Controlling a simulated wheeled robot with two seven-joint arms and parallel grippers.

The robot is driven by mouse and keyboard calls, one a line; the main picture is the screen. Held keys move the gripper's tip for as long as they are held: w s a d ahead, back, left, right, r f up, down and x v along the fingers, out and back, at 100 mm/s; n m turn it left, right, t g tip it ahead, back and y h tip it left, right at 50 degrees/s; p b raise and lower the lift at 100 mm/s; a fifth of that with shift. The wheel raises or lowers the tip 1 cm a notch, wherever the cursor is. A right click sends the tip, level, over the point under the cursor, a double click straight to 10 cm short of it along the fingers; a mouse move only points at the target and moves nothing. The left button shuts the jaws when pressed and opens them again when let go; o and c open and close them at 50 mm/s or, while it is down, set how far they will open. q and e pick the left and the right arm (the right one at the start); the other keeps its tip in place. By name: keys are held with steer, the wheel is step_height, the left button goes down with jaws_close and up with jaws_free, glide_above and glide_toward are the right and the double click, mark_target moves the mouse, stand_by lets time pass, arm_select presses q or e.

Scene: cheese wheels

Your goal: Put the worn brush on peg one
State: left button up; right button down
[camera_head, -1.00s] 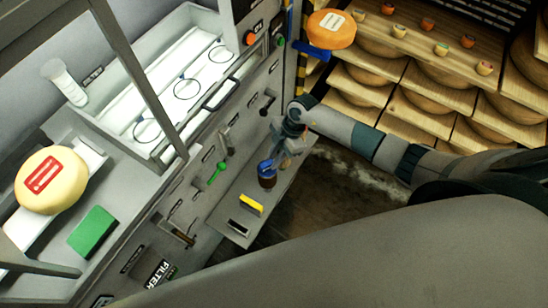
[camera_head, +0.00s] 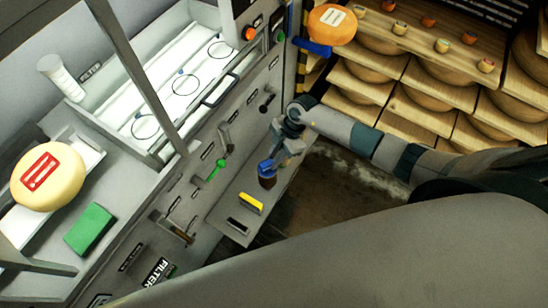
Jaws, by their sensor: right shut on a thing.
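My right gripper (camera_head: 276,157) reaches in from the right, over the small grey shelf (camera_head: 226,214) at the foot of the grey panel. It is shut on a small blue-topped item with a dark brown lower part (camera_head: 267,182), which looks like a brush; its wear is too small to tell. The item is upright at the shelf; I cannot tell whether it touches it. A yellow block-like item (camera_head: 250,203) lies on the shelf beside a dark slot-like piece (camera_head: 238,226). Peg numbers are unreadable. My left gripper is out of view.
A white-lined tank (camera_head: 190,87) with a handle stands above the panel. A cheese wheel (camera_head: 48,177) and a green block (camera_head: 89,229) are on the left counter. An orange wheel (camera_head: 332,25) is at the top. Wooden cheese racks (camera_head: 400,100) stand at the right.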

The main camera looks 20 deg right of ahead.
steer(key=shift+f, duration=0.15)
steer(key=c, duration=1.6)
jaws_free()
steer(key=shift+o, duration=0.2)
steer(key=b+v, duration=0.4)
steer(key=v, duration=1.3)
